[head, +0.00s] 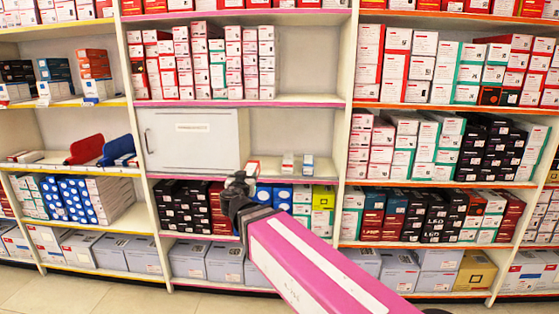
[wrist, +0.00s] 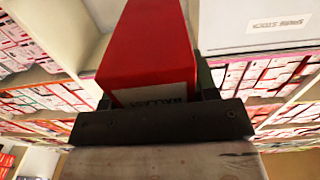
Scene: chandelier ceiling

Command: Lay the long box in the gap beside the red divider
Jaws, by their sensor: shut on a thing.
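In the wrist view a long red box (wrist: 150,45) with a white label on its near end sits between the fingers of my gripper (wrist: 157,98). The gripper is shut on it. In the head view my gripper (head: 241,188) is in front of the middle bay, right of the white cabinet, and a small white and red part of the box (head: 253,165) shows beside it. The red divider (head: 86,150) stands on a shelf in the left bay, left of a blue divider (head: 117,147). A narrow gap shows between the two dividers.
The white cabinet (head: 190,150) fills the shelf between my gripper and the left bay. An upright post (head: 133,130) separates the bays. Small boxes (head: 288,162) stand right of my gripper. Flat boxes (head: 27,156) lie left of the red divider. Stacked boxes fill other shelves.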

